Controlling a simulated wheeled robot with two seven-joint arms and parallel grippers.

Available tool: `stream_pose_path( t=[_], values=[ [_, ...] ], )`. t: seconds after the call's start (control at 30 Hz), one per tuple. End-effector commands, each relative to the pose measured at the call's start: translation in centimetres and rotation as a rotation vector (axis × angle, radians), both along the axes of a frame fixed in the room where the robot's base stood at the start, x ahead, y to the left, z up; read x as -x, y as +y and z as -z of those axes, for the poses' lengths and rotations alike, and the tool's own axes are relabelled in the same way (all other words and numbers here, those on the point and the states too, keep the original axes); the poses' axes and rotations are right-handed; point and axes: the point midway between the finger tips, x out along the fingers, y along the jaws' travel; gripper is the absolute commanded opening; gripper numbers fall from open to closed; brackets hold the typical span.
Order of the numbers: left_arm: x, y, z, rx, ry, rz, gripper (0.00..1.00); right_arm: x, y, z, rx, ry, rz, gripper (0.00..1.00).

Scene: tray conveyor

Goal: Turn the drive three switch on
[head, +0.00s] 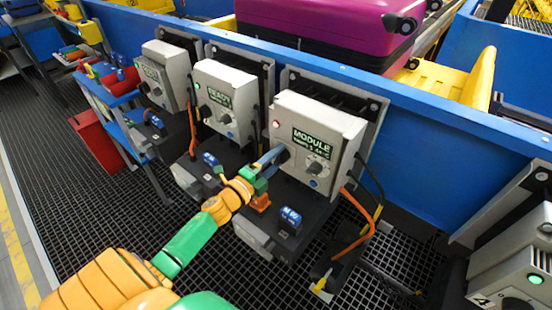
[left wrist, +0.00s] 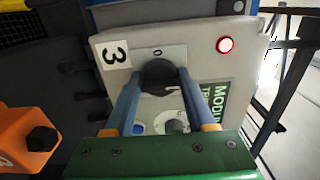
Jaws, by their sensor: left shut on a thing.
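The drive three box (head: 345,133) is a light grey cabinet with a lit red lamp (head: 277,124) and a dark display (head: 311,142) reading "MODULE" with a smaller, hard-to-read line. In the left wrist view, a "3" label (left wrist: 116,55) sits beside the dark rotary switch (left wrist: 158,72), and the lamp (left wrist: 226,45) glows red. My left gripper (head: 281,156) is at the front of this box. Its blue fingers (left wrist: 158,90) are shut on the switch, one on each side, partly hiding it. My right gripper is not in view.
A second grey knob (head: 314,168) sits lower on the same box. Similar boxes stand to the left, one reading "READY" (head: 219,93), and another at the right with a green lamp (head: 534,278). An orange cable (head: 366,222) hangs below. A purple suitcase (head: 320,30) lies behind the blue rail.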

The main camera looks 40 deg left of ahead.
Motion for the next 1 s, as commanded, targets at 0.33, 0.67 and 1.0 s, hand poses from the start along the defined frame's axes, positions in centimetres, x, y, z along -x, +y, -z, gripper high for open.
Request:
stream_pose_path(
  t=[0.33, 0.67, 1.0],
  values=[
    [0.0, 0.0, -0.1, -0.001, -0.002, 0.000, 0.86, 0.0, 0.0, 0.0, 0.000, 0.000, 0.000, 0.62],
    [3.5, 0.3, 0.1, 0.000, 0.001, 0.000, 0.86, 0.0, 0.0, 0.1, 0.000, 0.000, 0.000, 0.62],
    [7.1, 0.6, -0.1, -0.001, -0.002, 0.000, 0.86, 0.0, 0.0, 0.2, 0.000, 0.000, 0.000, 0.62]
  ],
)
